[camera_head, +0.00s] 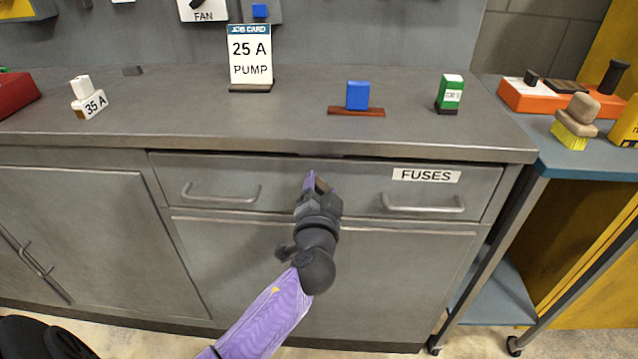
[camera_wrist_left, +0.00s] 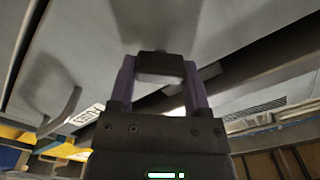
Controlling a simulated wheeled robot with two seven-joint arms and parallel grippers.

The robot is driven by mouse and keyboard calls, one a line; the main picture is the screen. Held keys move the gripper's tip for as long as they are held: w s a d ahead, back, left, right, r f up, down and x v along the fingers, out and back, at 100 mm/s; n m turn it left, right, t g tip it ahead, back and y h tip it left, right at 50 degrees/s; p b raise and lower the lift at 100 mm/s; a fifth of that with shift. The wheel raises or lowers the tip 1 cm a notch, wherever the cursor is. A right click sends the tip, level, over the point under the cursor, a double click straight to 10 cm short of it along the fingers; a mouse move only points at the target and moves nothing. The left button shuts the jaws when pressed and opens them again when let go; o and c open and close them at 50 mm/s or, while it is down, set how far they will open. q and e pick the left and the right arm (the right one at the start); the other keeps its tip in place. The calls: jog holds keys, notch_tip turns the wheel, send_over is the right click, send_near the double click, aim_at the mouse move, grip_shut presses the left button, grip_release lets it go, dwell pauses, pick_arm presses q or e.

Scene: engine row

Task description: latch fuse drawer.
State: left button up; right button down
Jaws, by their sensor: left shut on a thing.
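The fuse drawer (camera_head: 410,180) is the wide grey drawer with a FUSES label (camera_head: 426,175) and two bar handles, under the worktop. Its front looks nearly flush, with a thin dark seam above it; I cannot tell whether it is latched. My left gripper (camera_head: 316,182) is at the middle of the drawer front, near its top edge. In the left wrist view the two purple fingers of this gripper (camera_wrist_left: 158,85) are shut on a small dark block (camera_wrist_left: 160,68). I cannot tell whether the block is fixed to the drawer. My right gripper is not in view.
On the worktop (camera_head: 300,135) stand a 25 A PUMP card (camera_head: 250,55), a blue block on a red-brown base (camera_head: 357,95), a green block (camera_head: 450,93) and a white 35 A piece (camera_head: 88,100). A blue cart (camera_head: 590,160) stands at the right. Floor is clear in front.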

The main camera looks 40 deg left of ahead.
pick_arm(q)
jog(key=m+p, duration=0.1)
jog(key=m, duration=0.2)
jog(key=shift+m, duration=0.3)
jog(key=m+p, duration=0.1)
jog(key=m, duration=0.2)
jog(key=shift+d, duration=0.1)
jog(key=shift+f+m+p, duration=0.15)
jog(key=shift+m+p, duration=0.25)
jog(key=shift+m, duration=0.8)
jog(key=o, duration=1.1)
jog(key=shift+o, duration=0.9)
